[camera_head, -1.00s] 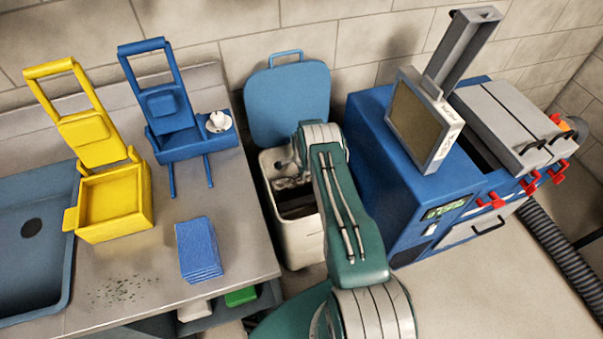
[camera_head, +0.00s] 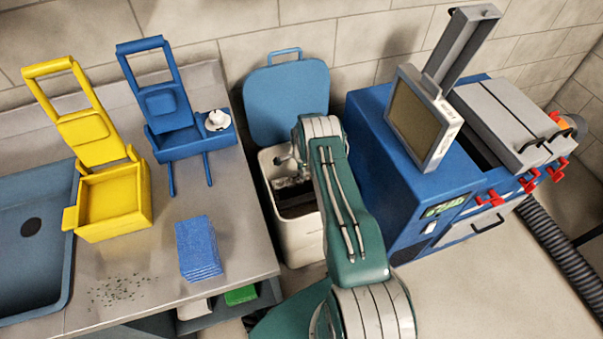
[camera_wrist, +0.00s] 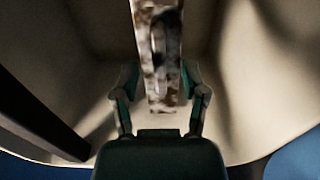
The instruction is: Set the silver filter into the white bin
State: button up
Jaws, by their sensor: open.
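The white bin (camera_head: 303,240) stands between the counter and the blue machine, with its blue lid (camera_head: 288,100) raised against the wall. A mottled grey-and-white strip, which looks like the silver filter (camera_wrist: 158,50), shows inside the bin in the wrist view. A pale mottled piece also shows in the bin's mouth in the head view. My gripper (camera_wrist: 160,88) is open, its fingers apart on either side of the strip's near end. I cannot tell whether they touch it. In the head view my arm hides the bin's right side and most of the gripper.
The counter on the left holds a yellow folding holder (camera_head: 115,203), a blue holder (camera_head: 190,143) with a small white item, and a blue stack (camera_head: 198,248). The blue machine (camera_head: 400,180) with a screen (camera_head: 415,120) stands close right of my arm.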

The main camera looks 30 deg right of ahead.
notch_tip(320, 180, up, 15)
jog(key=shift+r, duration=0.2)
dwell(0.6)
dwell(0.5)
